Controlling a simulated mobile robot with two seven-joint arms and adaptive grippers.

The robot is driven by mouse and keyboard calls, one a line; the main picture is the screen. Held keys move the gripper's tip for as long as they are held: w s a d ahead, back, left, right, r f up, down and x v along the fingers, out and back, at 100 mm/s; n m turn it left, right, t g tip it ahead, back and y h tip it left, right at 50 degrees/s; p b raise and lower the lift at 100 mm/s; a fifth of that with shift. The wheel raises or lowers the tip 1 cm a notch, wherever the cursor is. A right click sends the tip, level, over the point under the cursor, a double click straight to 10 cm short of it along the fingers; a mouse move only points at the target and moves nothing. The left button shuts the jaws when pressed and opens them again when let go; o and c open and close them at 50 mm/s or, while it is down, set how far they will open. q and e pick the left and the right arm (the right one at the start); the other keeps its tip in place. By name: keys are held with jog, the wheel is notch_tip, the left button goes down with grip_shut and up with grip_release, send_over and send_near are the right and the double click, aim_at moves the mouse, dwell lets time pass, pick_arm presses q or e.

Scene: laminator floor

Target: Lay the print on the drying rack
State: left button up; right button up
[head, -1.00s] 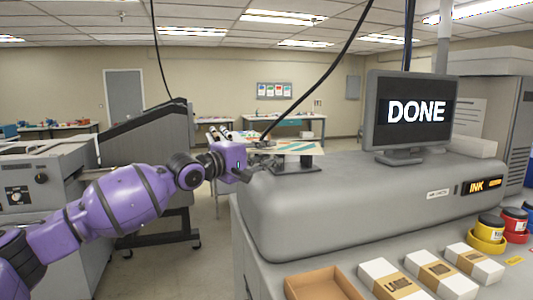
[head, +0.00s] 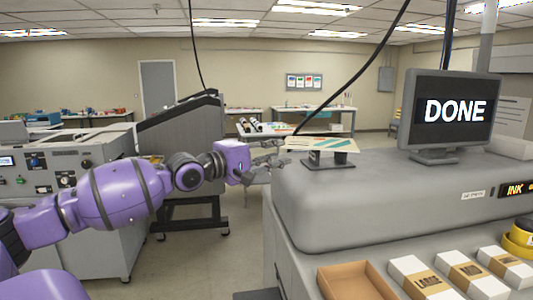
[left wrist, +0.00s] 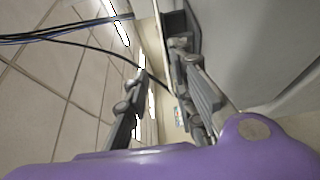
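A flat print (head: 322,144) with teal and cream areas lies on a small dark stand (head: 328,163) on the grey machine's top. My left gripper (head: 272,158) is level with the stand, just left of it and apart from the print. In the left wrist view, the fingers of my left gripper (left wrist: 160,85) are spread, with nothing seen between them. My right gripper is out of view. A dark, slanted frame on casters (head: 185,140) stands behind my left arm; I cannot tell if it is the drying rack.
The grey machine (head: 350,205) fills the right side, with a monitor (head: 448,112) reading DONE. An open cardboard box (head: 350,283) and labelled packs (head: 422,277) lie at its front. A control cabinet (head: 85,190) stands left. Floor shows between them.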

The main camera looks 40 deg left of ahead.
pick_arm(q)
jog(key=shift+v, duration=0.8)
jog(key=shift+f, duration=0.15)
jog(key=s+a+f+m+g+y, duration=0.1)
jog(key=s+f, duration=0.2)
jog(key=f, duration=0.7)
jog(key=s+f+m+g+y, duration=0.1)
jog(key=s+f+m, duration=0.1)
jog(key=f, duration=0.8)
jog(key=s+a+f+m+g, duration=0.1)
jog(key=s+f, duration=0.2)
jog(key=f, duration=0.7)
jog(key=s+d+f+m+g+y, duration=0.1)
jog(key=s+d+f+m, duration=0.15)
jog(key=s+f, duration=0.45)
jog(key=s+d+f+m+g+y, duration=0.1)
jog(key=s+d+f, duration=0.3)
jog(key=f, duration=0.7)
jog(key=s+d+f+m+g, duration=0.1)
jog(key=s+d+f+m, duration=0.2)
jog(key=s+d+f, duration=0.4)
jog(key=s+d+f+m+g, duration=0.2)
jog(key=s+d+f+m, duration=0.2)
jog(key=s+d+f, duration=0.3)
jog(key=s+d, duration=0.1)
jog(key=d, duration=0.4)
jog(key=shift+d+y, duration=0.3)
jog(key=shift+d, duration=0.1)
